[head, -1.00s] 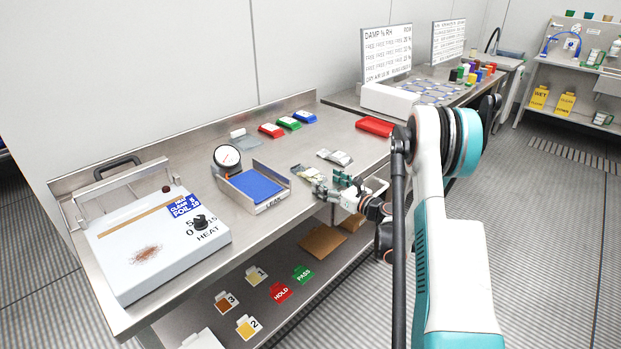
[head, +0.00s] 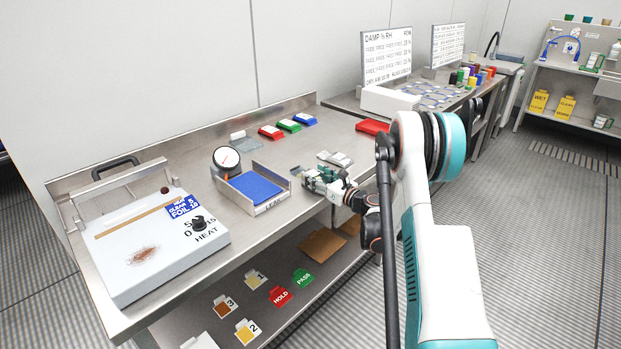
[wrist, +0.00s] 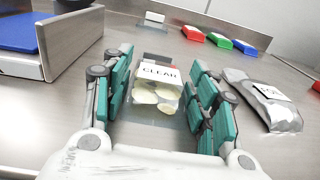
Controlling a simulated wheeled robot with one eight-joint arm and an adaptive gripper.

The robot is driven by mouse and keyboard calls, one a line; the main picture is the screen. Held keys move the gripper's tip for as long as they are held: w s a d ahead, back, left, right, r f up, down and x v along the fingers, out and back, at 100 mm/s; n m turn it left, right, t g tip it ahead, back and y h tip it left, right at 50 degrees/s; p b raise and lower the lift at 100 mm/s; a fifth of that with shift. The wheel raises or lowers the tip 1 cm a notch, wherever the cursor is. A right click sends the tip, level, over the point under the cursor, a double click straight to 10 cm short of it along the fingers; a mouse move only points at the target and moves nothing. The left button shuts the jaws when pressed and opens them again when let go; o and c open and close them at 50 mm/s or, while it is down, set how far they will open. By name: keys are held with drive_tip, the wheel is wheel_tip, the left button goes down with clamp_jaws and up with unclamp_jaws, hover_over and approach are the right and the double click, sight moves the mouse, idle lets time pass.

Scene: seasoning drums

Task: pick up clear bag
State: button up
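The clear bag (wrist: 158,97) lies on the steel bench with a white label reading CLEAR, and pale round pieces show inside it. My gripper (wrist: 160,92) is open, with its teal-padded fingers on either side of the bag and gaps left between pads and bag. In the head view my gripper (head: 312,178) is low over the bench and hides most of the bag. A silver foil bag (wrist: 268,104) with a white label lies to the right of my right finger; it also shows in the head view (head: 336,158).
A blue-floored tray (head: 256,187) with a dial gauge (head: 227,158) stands left of my gripper. Red (head: 270,132), green (head: 289,125) and blue (head: 305,119) packs lie near the back wall. A heat sealer (head: 150,240) fills the bench's left end.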

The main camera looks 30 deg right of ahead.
drive_tip(key=shift+c, duration=0.5)
wheel_tip(320, 180, up, 20)
drive_tip(key=p, duration=0.7)
drive_tip(key=s+a+m+h, duration=0.2)
drive_tip(key=s+a+h, duration=0.15)
drive_tip(key=a, duration=0.85)
drive_tip(key=s+a+m+h, duration=0.15)
drive_tip(key=s+a, duration=0.35)
drive_tip(key=a, duration=0.6)
drive_tip(key=w+d+n+y, duration=0.1)
drive_tip(key=w+d, duration=0.3)
drive_tip(key=d, duration=0.7)
drive_tip(key=w+d+n+y, duration=0.2)
drive_tip(key=w+d+y, duration=0.2)
drive_tip(key=d, duration=0.8)
drive_tip(key=shift+w, duration=0.2)
drive_tip(key=shift+n, duration=0.25)
